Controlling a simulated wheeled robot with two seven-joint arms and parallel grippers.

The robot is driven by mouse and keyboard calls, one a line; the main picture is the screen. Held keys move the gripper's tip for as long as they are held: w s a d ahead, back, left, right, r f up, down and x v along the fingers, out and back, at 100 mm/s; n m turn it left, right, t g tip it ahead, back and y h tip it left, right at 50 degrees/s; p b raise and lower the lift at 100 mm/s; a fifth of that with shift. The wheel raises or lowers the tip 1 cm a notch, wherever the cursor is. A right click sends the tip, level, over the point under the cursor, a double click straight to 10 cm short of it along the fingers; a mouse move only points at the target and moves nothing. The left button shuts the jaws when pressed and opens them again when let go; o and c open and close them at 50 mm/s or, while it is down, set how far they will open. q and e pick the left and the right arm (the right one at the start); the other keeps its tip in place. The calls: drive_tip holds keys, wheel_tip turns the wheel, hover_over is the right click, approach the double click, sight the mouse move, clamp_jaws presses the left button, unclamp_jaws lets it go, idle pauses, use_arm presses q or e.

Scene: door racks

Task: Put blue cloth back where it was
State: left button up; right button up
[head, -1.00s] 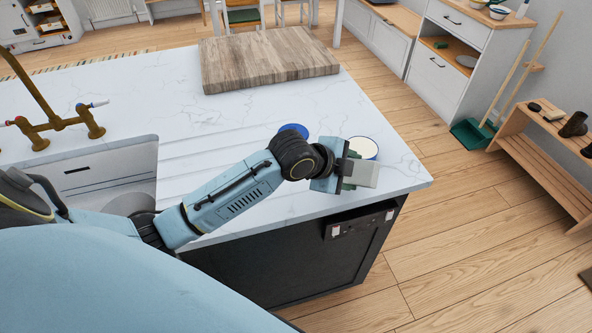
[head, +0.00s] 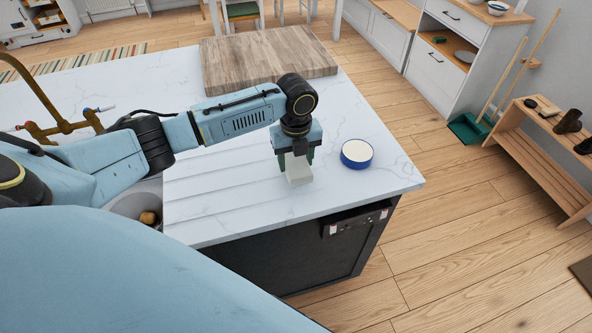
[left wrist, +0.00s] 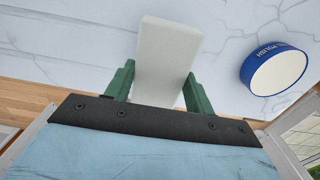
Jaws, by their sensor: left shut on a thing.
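My left gripper (head: 295,160) points down over the white marble counter (head: 230,200). It is shut on a pale white block (head: 298,172). In the left wrist view the block (left wrist: 167,60) sits between the two green fingers. I cannot tell whether the block touches the counter. A round blue tin (head: 356,154) with a cream top stands just right of the gripper; its side shows white lettering in the left wrist view (left wrist: 273,71). No blue cloth can be made out. My right gripper is not in view.
A thick wooden board (head: 265,58) lies at the counter's far side. A brass tap (head: 60,125) stands by the sink at the left, with a brownish item (head: 148,217) in it. The counter's front and right edges are close to the tin.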

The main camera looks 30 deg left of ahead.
sight(296, 170)
use_arm(q)
drive_tip(key=shift+f, duration=2.25)
drive_tip(key=o, duration=0.9)
drive_tip(key=shift+o, duration=0.2)
drive_tip(key=shift+r, duration=0.15)
wheel_tip(296, 170, up, 12)
drive_tip(key=shift+f, duration=0.1)
